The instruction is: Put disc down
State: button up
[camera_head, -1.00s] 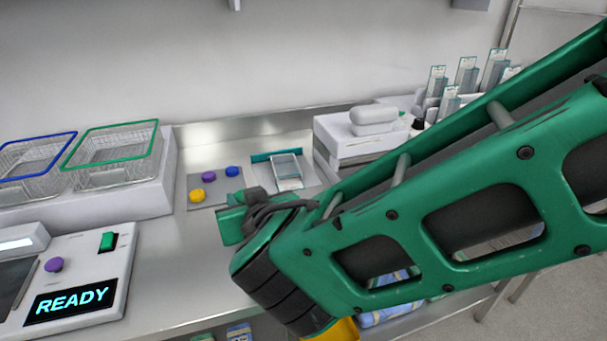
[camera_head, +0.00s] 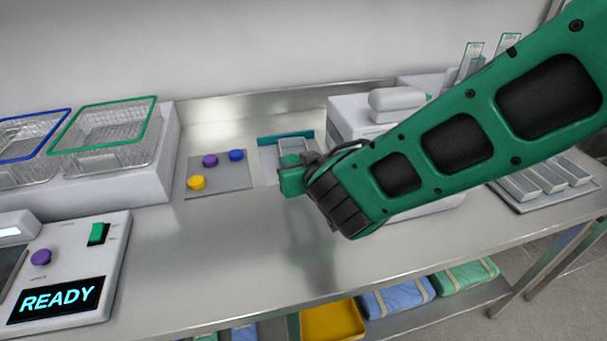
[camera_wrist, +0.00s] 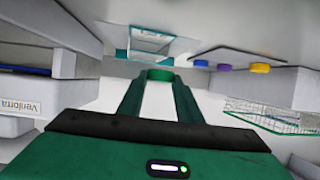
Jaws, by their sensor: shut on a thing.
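My gripper (camera_head: 291,175) is above the steel counter, in front of a clear tray with a teal edge. In the wrist view, my gripper (camera_wrist: 160,82) has its two green fingers shut on a small green disc (camera_wrist: 160,74), held at the fingertips. In the head view the arm and fingers mostly hide the held disc. A grey mat (camera_head: 225,182) lies to the left of my gripper, with a yellow disc (camera_head: 196,183), a purple disc (camera_head: 210,160) and a blue disc (camera_head: 236,155) on it. The mat also shows in the wrist view (camera_wrist: 235,54).
The teal-edged tray (camera_head: 286,137) lies right of the mat. A white machine (camera_head: 350,125) stands behind my arm. Wire baskets (camera_head: 105,130) sit on a ledge at the left. A control panel reading READY (camera_head: 60,300) is front left. The counter's front middle (camera_head: 210,245) is clear.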

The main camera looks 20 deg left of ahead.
jog(key=shift+w+d+f, duration=0.25)
jog(key=shift+w+f, duration=0.15)
jog(key=shift+w, duration=0.2)
jog(key=shift+w+d+f, duration=0.25)
jog(key=shift+w+f, duration=0.1)
jog(key=shift+w, duration=0.25)
jog(key=shift+f, duration=2)
jog(key=shift+f, duration=0.1)
jog(key=o, duration=1)
jog(key=shift+s, duration=0.1)
jog(key=v, duration=1.2)
